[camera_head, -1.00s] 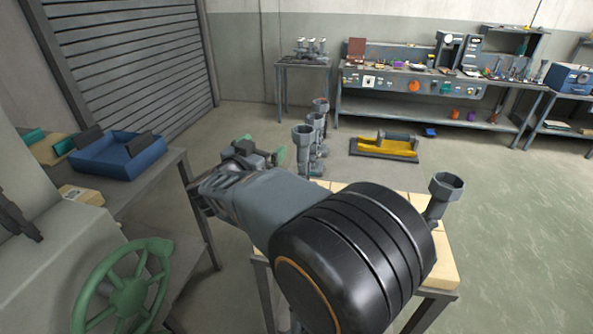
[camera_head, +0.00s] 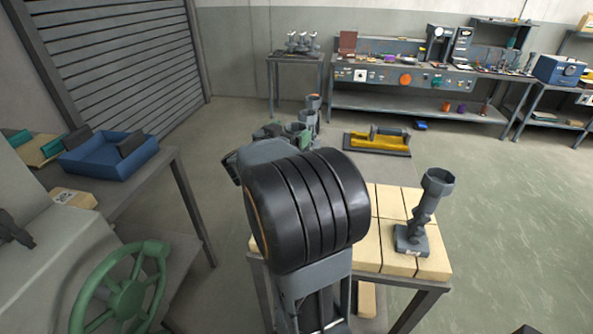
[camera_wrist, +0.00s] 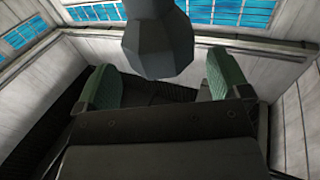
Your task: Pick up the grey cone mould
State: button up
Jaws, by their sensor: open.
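In the wrist view, my gripper (camera_wrist: 160,74) has its two green-padded fingers spread wide. A dark grey faceted piece (camera_wrist: 157,42), apparently the cone mould, shows beyond and between the fingers, with visible gaps to both. In the head view, several grey cup-topped pieces (camera_head: 312,101) stand in a row behind my arm. My gripper (camera_head: 290,136) is near the front of that row, mostly hidden by my arm. Which piece is between my fingers is unclear from the head view.
The pale-tiled table (camera_head: 398,262) is partly covered by my arm. A blue tray (camera_head: 108,158) and a green handwheel (camera_head: 125,292) are at the left. A yellow tool on a dark mat (camera_head: 377,142) lies beyond. A cluttered workbench (camera_head: 415,105) stands at the back.

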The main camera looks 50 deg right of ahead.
aim_at(296, 127)
jog(key=shift+w+d+f, duration=0.1)
jog(key=shift+w+d, duration=0.05)
jog(key=shift+d, duration=0.75)
jog(key=shift+w+d, duration=0.15)
jog(key=shift+d, duration=0.75)
jog(key=c, duration=1.5)
jog(key=shift+c, duration=0.6)
jog(key=shift+r, duration=0.2)
